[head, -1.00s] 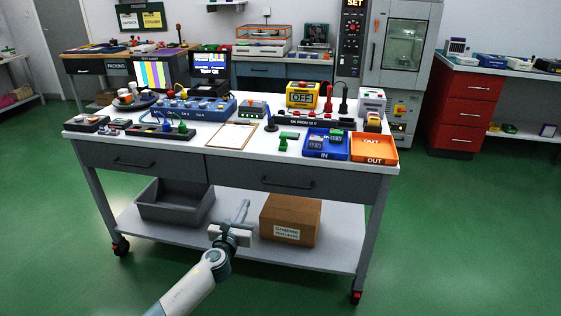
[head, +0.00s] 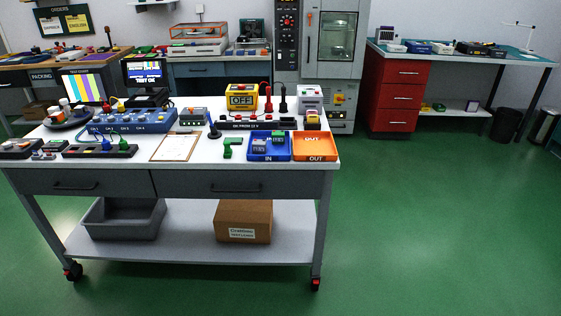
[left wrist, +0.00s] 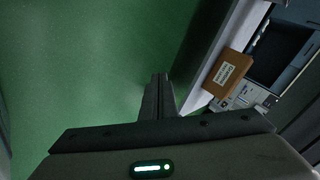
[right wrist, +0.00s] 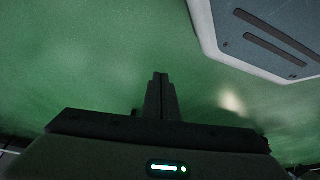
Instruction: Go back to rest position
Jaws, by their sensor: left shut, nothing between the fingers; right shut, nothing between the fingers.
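Neither gripper shows in the head view. In the left wrist view my left gripper (left wrist: 160,92) is shut and empty, with green floor beyond its fingers. The workbench's lower shelf and a cardboard box (left wrist: 230,75) show to its right, apart from it. In the right wrist view my right gripper (right wrist: 160,92) is shut and empty over green floor. A grey-white slotted panel shows at its upper right; I cannot tell for sure what it is.
The workbench (head: 230,183) stands ahead, with test gear, a clipboard (head: 175,148), a blue IN tray (head: 267,157) and an orange OUT tray (head: 316,157). A grey bin (head: 122,222) and the box are below. Red drawers (head: 397,95) stand behind right.

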